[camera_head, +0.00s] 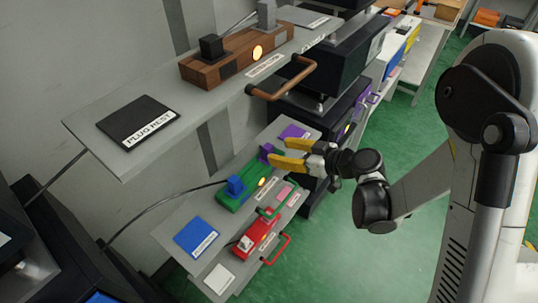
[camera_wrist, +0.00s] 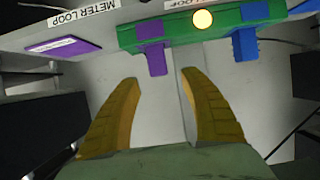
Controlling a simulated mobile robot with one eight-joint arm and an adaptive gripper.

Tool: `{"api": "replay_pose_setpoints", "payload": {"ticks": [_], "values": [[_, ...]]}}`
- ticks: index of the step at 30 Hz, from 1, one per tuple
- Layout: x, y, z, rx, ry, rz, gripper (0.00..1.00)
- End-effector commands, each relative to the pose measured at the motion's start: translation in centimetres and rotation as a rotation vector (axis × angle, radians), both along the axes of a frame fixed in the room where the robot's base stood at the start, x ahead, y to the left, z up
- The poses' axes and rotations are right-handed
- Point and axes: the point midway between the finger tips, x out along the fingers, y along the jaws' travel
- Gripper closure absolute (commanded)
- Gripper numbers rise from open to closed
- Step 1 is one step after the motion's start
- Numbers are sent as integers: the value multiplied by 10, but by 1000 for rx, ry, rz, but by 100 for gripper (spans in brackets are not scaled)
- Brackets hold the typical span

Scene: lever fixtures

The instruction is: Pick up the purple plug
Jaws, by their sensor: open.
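The purple plug (camera_head: 266,151) sits at the far end of a green block (camera_head: 246,176) on the lower shelf. In the wrist view the purple plug (camera_wrist: 152,57) projects from the front of the green block (camera_wrist: 190,32), just beyond my fingertips. My gripper (camera_head: 279,151) has yellow fingers spread apart, with the plug close to their tips. In the wrist view my gripper (camera_wrist: 160,78) is empty, and the plug lies roughly in line with the gap. The fingers seem not to touch it; exact depth is unclear.
A blue plug (camera_wrist: 245,45) with a cable sits on the same green block, right of the purple one. A purple pad (camera_wrist: 62,46) lies to the left. A red fixture (camera_head: 257,236) with a handle stands nearby. The upper shelf (camera_head: 95,118) overhangs behind.

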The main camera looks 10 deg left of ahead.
Motion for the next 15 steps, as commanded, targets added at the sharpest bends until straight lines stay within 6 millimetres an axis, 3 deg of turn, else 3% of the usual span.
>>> {"api": "replay_pose_setpoints", "payload": {"ticks": [7, 15], "values": [[7, 16, -7, -1, 1, 1, 48], [22, 49, -20, 0, 2, 1, 48]]}}
